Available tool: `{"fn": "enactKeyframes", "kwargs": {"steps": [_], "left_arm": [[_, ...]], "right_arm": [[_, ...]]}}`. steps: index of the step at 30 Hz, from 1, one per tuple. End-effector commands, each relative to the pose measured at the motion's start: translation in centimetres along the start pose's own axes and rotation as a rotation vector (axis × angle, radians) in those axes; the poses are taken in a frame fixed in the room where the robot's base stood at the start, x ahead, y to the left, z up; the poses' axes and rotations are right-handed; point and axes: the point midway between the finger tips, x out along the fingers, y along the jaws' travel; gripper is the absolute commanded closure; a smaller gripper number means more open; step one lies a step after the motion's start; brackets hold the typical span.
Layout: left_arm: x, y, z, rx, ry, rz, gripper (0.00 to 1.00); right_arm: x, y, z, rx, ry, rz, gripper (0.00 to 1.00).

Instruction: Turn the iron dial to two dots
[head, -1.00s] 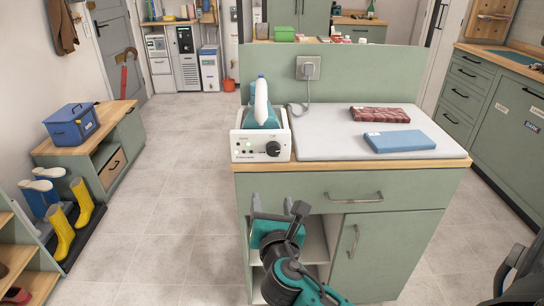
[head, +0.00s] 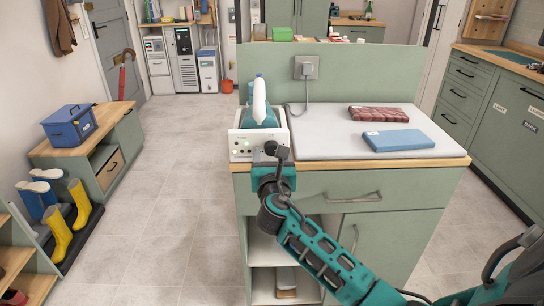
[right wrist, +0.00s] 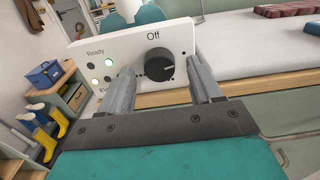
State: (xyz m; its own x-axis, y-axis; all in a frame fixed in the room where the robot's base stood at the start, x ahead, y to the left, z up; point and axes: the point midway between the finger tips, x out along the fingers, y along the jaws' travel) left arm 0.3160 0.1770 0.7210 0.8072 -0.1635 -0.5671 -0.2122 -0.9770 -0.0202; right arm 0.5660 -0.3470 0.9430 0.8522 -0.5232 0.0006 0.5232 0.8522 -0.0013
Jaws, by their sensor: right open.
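The iron station (head: 244,143) is a white box at the left end of the counter top, with a teal and white iron (head: 260,106) resting on it. Its black round dial (right wrist: 159,65) shows in the right wrist view, under the word "Off"; its pointer is too small to read surely. My right gripper (head: 273,152) is in front of the station and covers the dial in the head view. In the right wrist view its open fingers (right wrist: 158,72) stand left and right of the dial, with nothing held. I cannot tell whether they touch it. My left gripper is not in view.
A grey ironing pad (head: 340,143) lies right of the station, with a folded red patterned towel (head: 378,114) and a folded blue towel (head: 397,140). A socket with a plug and cord (head: 306,69) is on the panel behind. Drawer handles (head: 355,198) face me below.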

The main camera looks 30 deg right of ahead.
Motion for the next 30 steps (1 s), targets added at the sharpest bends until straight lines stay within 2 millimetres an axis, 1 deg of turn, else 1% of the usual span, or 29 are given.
{"fn": "enactKeyframes", "kwargs": {"steps": [4,11,27,29,30], "left_arm": [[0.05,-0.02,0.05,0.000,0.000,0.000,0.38],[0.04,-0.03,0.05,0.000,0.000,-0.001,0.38],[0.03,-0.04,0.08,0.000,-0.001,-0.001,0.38],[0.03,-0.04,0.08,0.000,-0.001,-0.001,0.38],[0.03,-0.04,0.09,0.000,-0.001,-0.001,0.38]], "right_arm": [[0.64,-0.01,-0.02,0.001,0.001,0.000,0.36],[0.66,0.00,0.00,0.001,0.001,0.001,0.36],[0.62,0.00,-0.03,0.001,0.001,0.000,0.87],[0.62,0.00,-0.03,0.001,0.001,0.000,0.92],[0.62,0.00,-0.03,0.002,0.001,0.000,0.92]]}}
